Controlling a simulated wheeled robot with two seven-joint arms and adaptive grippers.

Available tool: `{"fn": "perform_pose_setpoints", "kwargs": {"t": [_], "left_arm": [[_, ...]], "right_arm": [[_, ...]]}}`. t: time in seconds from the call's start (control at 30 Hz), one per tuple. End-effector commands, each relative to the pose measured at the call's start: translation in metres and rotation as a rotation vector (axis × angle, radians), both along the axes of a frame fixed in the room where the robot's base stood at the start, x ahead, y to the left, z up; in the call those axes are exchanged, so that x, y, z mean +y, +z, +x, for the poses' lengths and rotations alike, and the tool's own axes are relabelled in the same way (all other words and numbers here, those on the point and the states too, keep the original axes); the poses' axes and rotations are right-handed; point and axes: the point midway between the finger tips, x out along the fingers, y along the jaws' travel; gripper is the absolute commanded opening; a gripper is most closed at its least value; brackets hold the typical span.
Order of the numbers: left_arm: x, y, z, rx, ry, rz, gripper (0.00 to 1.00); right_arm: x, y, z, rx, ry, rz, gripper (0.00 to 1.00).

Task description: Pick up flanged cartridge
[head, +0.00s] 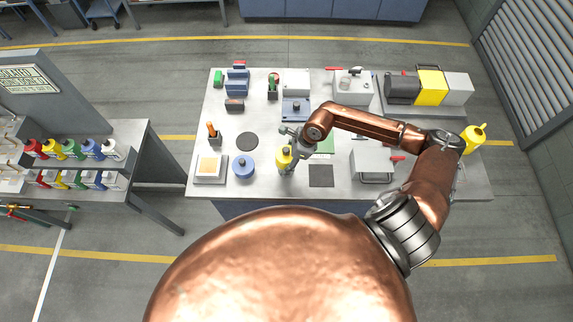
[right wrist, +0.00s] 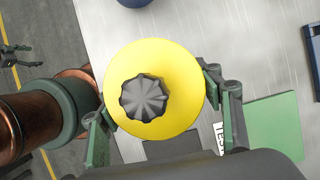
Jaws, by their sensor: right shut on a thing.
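The flanged cartridge (head: 283,160) is a yellow, round-topped part over the front middle of the workbench. In the right wrist view it shows from above as a broad yellow disc (right wrist: 183,75) with a dark ribbed knob (right wrist: 146,98) at its centre. My right gripper (head: 287,154) is shut on it. In the right wrist view the green-grey fingers of this gripper (right wrist: 155,105) press on opposite sides of the disc. The cartridge's lower body is mostly hidden, and I cannot tell whether it is clear of the bench top.
The metal workbench (head: 222,128) holds a blue round part (head: 243,167), a black disc (head: 247,141), a dark square pad (head: 321,176) and a green pad (head: 325,147) nearby. A side table (head: 140,160) with coloured bottles stands left.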

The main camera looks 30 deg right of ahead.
Motion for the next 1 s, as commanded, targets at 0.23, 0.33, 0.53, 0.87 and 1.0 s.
{"fn": "perform_pose_setpoints", "kwargs": {"t": [0.23, 0.33, 0.53, 0.87, 1.0], "left_arm": [[0.000, 0.000, 0.004, -0.005, -0.001, -0.001, 0.67], [0.000, 0.000, 0.005, -0.006, -0.001, 0.000, 0.67], [0.000, 0.001, 0.006, -0.007, -0.001, 0.000, 0.67], [0.000, -0.003, 0.005, -0.007, -0.001, 0.000, 0.67], [0.000, -0.010, 0.005, -0.006, -0.002, 0.000, 0.67]], "right_arm": [[0.000, 0.000, 0.000, 0.000, 0.000, 0.000, 0.20], [0.000, 0.000, 0.000, 0.000, 0.000, 0.000, 0.13], [0.001, 0.002, 0.002, -0.005, 0.000, 0.003, 0.01], [0.000, 0.007, 0.002, -0.006, 0.000, 0.001, 0.01], [0.000, 0.019, 0.002, -0.008, 0.001, 0.002, 0.01]]}}
